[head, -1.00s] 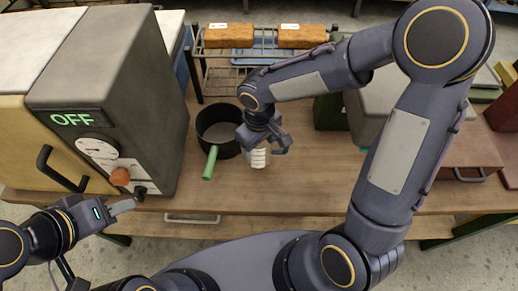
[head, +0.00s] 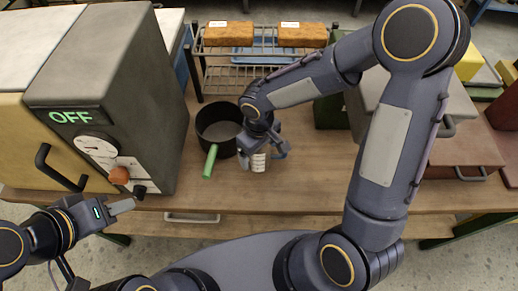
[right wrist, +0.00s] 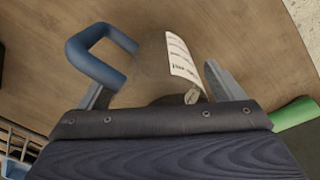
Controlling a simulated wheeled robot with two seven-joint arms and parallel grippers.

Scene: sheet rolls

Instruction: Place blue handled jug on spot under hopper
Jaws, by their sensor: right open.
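The jug (right wrist: 153,73) has a grey-brown body, a white label and a blue handle (right wrist: 90,50) in the right wrist view. In the head view the jug (head: 258,163) stands on the bench, largely hidden by my right gripper (head: 264,152). That gripper also shows in the right wrist view (right wrist: 157,88); it is open, with a finger on either side of the jug. My left gripper (head: 118,208) is over the front left, away from the jug; its opening is unclear. I cannot make out a hopper or the spot under it.
A dark pan (head: 218,128) with a green handle (head: 210,161) stands just left of the jug. A grey machine (head: 130,100) reading OFF fills the left. A wire rack (head: 245,72) with orange-brown blocks is behind. Bare bench (head: 310,190) lies to the jug's right.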

